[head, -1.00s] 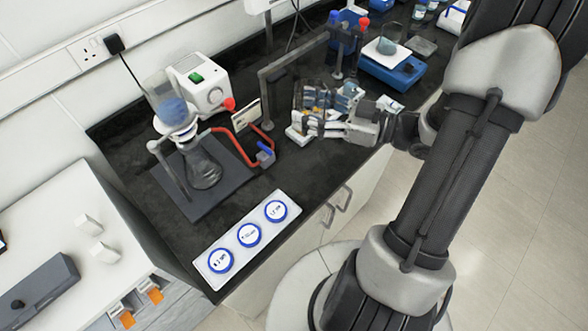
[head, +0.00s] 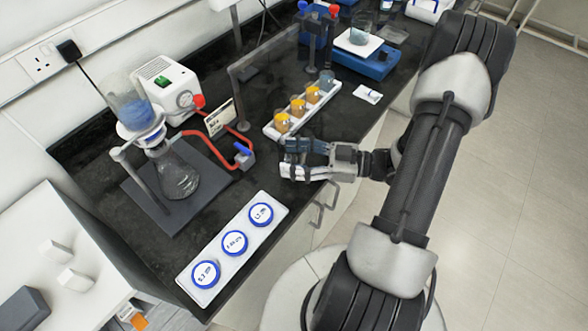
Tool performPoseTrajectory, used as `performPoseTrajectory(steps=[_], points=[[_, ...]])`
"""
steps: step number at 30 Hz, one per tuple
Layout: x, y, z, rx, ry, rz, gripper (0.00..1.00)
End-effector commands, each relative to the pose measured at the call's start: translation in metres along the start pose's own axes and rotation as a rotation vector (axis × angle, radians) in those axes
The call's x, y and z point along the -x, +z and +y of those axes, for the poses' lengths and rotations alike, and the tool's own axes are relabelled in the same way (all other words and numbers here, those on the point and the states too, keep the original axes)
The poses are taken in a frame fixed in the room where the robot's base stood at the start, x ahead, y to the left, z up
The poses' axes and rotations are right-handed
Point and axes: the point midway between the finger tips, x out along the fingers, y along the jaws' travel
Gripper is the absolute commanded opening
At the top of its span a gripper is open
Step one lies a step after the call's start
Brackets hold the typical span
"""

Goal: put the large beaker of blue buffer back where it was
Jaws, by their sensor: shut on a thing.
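My gripper (head: 290,160) is low over the front part of the black bench, in front of the vial rack. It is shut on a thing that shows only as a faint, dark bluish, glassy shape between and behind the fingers. This looks like the large beaker of blue buffer, but its outline and level are mostly hidden. Another beaker (head: 358,36) with grey-blue liquid stands on the balance (head: 375,62) at the back right.
The rack (head: 333,92) holds several vials, mostly orange-yellow. A filter flask (head: 177,178) with blue liquid in its funnel (head: 130,105), a pump (head: 172,88) and a red hose (head: 212,134) are left. A white strip (head: 222,258) with three blue-ringed discs lies in front. Bare bench shows between.

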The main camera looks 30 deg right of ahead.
Motion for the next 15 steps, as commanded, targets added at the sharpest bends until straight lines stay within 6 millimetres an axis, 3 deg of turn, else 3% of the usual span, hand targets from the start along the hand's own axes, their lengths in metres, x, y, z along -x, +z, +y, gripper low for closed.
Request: performPoseTrajectory(steps=[9,15], points=[[-0.002,0.042,0.0,-0.002,0.0,0.001,0.27],[-0.002,0.042,0.0,-0.001,0.0,0.0,0.27]])
